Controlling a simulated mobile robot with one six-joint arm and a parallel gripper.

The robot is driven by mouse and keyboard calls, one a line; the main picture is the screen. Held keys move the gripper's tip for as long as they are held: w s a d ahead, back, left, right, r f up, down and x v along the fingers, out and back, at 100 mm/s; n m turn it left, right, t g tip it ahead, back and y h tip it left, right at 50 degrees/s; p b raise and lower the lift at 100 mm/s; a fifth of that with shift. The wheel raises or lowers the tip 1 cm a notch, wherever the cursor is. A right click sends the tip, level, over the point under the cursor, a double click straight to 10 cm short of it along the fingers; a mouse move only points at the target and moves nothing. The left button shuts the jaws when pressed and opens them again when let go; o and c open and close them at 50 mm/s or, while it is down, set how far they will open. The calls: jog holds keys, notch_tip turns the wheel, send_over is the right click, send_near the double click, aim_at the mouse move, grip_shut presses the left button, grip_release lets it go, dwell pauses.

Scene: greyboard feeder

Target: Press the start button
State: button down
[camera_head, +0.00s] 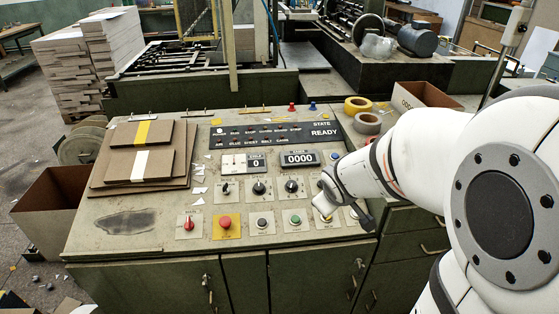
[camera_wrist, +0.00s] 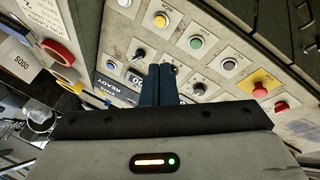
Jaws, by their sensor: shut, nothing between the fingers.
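A control panel (camera_head: 130,245) carries a row of push buttons along its front. The green button (camera_head: 295,219) is in that row and also shows in the wrist view (camera_wrist: 196,42); its label is too small to read, so I cannot confirm it is the start button. My gripper (camera_wrist: 162,70) is shut and empty. In the wrist view its dark fingers point at the panel near the selector knobs (camera_wrist: 198,88), apart from the green button in the picture. In the head view my wrist is over the panel's right side, right of the green button, and hides part of the panel.
A red mushroom button on a yellow plate (camera_head: 225,222) is left of the green button. An orange-yellow button (camera_wrist: 161,20) is beside it on the other side. A display reads READY (camera_head: 323,132). Cardboard sheets (camera_head: 110,178) lie at left; tape rolls (camera_head: 367,123) stand behind.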

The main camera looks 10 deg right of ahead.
jog(key=w+a+f+n+t+y+p, duration=0.2)
jog(key=w+a+f+n+y, duration=0.3)
jog(key=w+f+n+y, duration=0.3)
jog(key=w+f+n+p, duration=0.1)
jog(key=n, duration=0.2)
jog(key=shift+w+a+n+t, duration=0.2)
jog(key=shift+w+n+t, duration=0.1)
jog(key=shift+w+n, duration=0.1)
jog(key=shift+f, duration=0.1)
jog(key=b, duration=0.5)
send_over(296, 219)
jog(key=s, duration=0.2)
jog(key=f, duration=0.7)
jog(key=shift+s+d, duration=0.15)
jog(key=shift+d, duration=0.2)
jog(key=shift+w+f+b, duration=0.25)
jog(key=shift+f+b, duration=0.15)
jog(key=shift+f, duration=0.2)
jog(key=shift+w+f+b, duration=0.1)
jog(key=shift+f+b, duration=0.3)
jog(key=shift+b, duration=0.1)
